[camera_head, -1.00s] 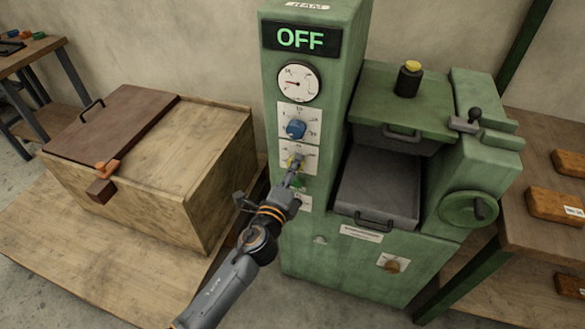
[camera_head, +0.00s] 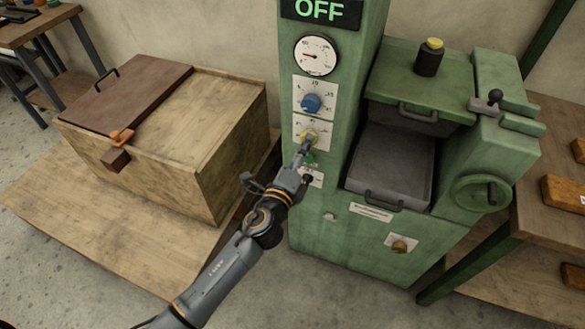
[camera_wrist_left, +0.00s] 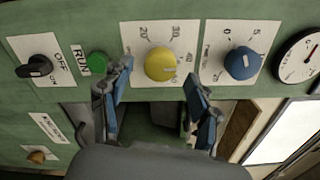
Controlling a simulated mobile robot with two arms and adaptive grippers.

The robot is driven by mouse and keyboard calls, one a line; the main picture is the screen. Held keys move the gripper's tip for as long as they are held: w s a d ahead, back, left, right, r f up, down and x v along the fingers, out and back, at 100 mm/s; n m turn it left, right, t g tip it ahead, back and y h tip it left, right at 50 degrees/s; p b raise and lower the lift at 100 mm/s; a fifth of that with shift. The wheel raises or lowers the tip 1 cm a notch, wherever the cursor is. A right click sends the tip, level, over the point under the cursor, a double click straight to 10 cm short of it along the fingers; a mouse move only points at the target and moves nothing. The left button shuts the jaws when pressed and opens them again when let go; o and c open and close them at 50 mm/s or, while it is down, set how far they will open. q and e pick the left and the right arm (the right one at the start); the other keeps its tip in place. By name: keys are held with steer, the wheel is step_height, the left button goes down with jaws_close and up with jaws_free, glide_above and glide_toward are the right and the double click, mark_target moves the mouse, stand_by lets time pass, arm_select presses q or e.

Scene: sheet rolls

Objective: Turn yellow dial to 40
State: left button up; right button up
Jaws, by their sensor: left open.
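The yellow dial (camera_head: 308,138) is on a white scale plate on the green machine's front column, below the blue dial. It also shows in the left wrist view (camera_wrist_left: 160,64), with 20 and 30 printed beside it; I cannot read its pointer for certain. My left gripper (camera_head: 304,152) is in front of the yellow dial, and its fingertips partly cover the plate. In the left wrist view the open fingers (camera_wrist_left: 160,92) stand apart on either side below the dial, with nothing between them. Contact with the dial cannot be seen. My right gripper is not in view.
The blue dial (camera_head: 311,103) and round gauge (camera_head: 317,55) are above. The green RUN button (camera_wrist_left: 97,63) is close beside one left finger, with a black OFF/ON switch (camera_wrist_left: 36,67) beyond. A wooden box (camera_head: 190,145) stands left; a handwheel (camera_head: 482,193) is right.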

arm_select(q)
steer(key=v, duration=0.9)
steer(key=shift+s, duration=0.2)
steer(key=s+a+f+n+g+y, duration=0.1)
steer(key=s+a+f+n+g, duration=0.25)
steer(key=f, duration=0.75)
steer(key=s+a+f+n+g+y, duration=0.2)
steer(key=s+a+f+n, duration=0.15)
steer(key=f, duration=0.75)
steer(key=s+a+f+n+g+y, duration=0.1)
steer(key=s+a+f+n+g, duration=0.2)
steer(key=f, duration=0.9)
steer(key=s+a+f+n+g, duration=0.2)
steer(key=s+f, duration=0.4)
steer(key=s, duration=0.4)
steer(key=s+a+f+n+g+y, duration=0.1)
steer(key=s+a+f+n+g, duration=0.2)
steer(key=s+f+n, duration=0.3)
steer(key=s+a+f+n+g, duration=0.2)
steer(key=s+a+f+n, duration=0.2)
steer(key=s, duration=1.1)
step_height(320, 180, down, 2)
steer(key=shift+a+f+n+g+y, duration=0.1)
steer(key=shift+a+n+g+y, duration=0.2)
steer(key=shift+n, duration=0.2)
